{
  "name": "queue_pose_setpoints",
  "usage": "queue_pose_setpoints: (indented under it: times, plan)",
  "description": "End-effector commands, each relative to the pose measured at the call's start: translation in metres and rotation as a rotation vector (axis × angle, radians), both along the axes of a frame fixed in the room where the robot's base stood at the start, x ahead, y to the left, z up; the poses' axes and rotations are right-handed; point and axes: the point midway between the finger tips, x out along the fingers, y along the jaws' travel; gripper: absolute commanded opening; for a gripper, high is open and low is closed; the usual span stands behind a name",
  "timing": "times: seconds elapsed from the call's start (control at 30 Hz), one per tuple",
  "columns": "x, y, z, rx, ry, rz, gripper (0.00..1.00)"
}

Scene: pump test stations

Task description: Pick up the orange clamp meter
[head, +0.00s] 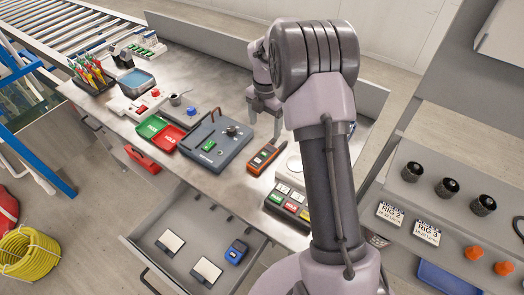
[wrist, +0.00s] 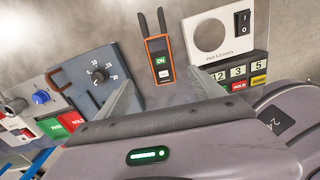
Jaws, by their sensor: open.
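The orange clamp meter (head: 263,159) lies on the bench top, to the right of the grey test box with a dial. In the wrist view the clamp meter (wrist: 162,64) has an orange rim, a dark face, a green display, a white button and two dark prongs pointing away from me. My gripper (head: 265,126) is open and empty above the bench, behind the clamp meter in the head view. In the wrist view my gripper (wrist: 163,80) has its fingers spread on either side of the meter's lower part in the picture, apart from it.
The grey test box (head: 216,143) stands left of the meter. Green and red trays (head: 168,138) lie farther left. An open drawer (head: 196,262) juts out in front.

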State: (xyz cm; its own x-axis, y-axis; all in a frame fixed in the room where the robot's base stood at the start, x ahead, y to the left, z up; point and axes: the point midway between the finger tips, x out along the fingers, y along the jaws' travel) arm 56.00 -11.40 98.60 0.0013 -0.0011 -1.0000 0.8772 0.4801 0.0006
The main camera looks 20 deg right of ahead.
Motion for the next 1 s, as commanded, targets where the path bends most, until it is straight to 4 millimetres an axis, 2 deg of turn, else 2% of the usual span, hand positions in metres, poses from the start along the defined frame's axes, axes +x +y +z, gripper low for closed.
queue_pose_setpoints:
  times: [0.03,0.1,0.2,0.3,0.47,0.7,0.93,1.0]
  plan:
    - [-0.001,0.000,-0.023,0.002,0.003,0.000,0.78]
    - [-0.001,0.001,-0.046,0.002,0.005,-0.002,0.78]
    - [-0.001,0.000,-0.074,0.001,0.003,-0.002,0.78]
    - [-0.001,0.001,-0.091,0.002,0.001,-0.003,0.78]
    - [-0.001,0.000,-0.104,0.001,0.000,-0.004,0.78]
    - [-0.002,-0.001,-0.150,0.001,0.002,-0.004,0.78]
    - [-0.001,-0.001,-0.150,0.000,-0.001,-0.004,0.78]
    - [-0.001,-0.001,-0.150,0.000,-0.001,-0.004,0.64]
